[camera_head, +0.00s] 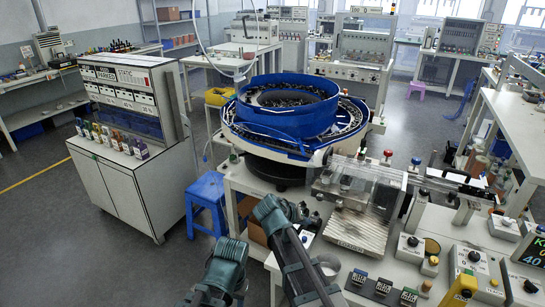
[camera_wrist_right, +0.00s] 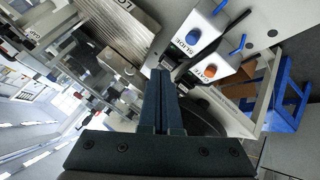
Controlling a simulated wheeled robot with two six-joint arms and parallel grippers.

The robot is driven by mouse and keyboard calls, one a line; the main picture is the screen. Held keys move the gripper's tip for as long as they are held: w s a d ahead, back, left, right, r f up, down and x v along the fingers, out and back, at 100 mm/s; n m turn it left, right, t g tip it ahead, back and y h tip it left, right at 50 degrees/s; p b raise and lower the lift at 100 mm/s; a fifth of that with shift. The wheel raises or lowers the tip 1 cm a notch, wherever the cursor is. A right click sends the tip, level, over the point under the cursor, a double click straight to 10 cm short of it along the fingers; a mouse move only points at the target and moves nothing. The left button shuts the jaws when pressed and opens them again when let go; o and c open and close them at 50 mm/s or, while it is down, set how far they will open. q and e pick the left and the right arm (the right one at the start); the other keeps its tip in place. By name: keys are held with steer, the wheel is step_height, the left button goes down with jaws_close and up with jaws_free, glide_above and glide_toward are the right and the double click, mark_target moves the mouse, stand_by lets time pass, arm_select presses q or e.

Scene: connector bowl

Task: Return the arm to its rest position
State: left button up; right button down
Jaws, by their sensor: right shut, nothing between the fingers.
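My right arm (camera_head: 300,262) reaches up from the bottom middle of the head view. Its gripper (camera_head: 311,217) is small and dark there, near the front left of the machine table. In the right wrist view the right gripper (camera_wrist_right: 163,101) has its two dark fingers together, with nothing between them. Control boxes labelled SLIDE (camera_wrist_right: 205,20) and GATE (camera_wrist_right: 207,65) lie beyond the fingertips, to the right. Another teal arm part of mine (camera_head: 226,262) shows at the bottom, left of the right arm. My left gripper cannot be seen.
A blue bowl feeder (camera_head: 262,116) stands on the machine table behind the right gripper. A clear-covered unit (camera_head: 360,186) is to its right, and control boxes (camera_head: 468,262) fill the right front. A blue stool (camera_head: 207,190) stands left. Grey floor (camera_head: 120,255) at lower left is open.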

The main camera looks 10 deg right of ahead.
steer(key=s+a+f+n+g+y, duration=0.2)
steer(key=s+a, duration=0.4)
steer(key=s, duration=0.5)
steer(key=s+a+f+n+g+y, duration=0.3)
steer(key=s+a, duration=0.3)
steer(key=s, duration=0.6)
steer(key=shift+a+f+g+y, duration=0.2)
steer(key=shift+f+g+y, duration=0.2)
steer(key=shift+f, duration=0.2)
steer(key=shift+d, duration=0.1)
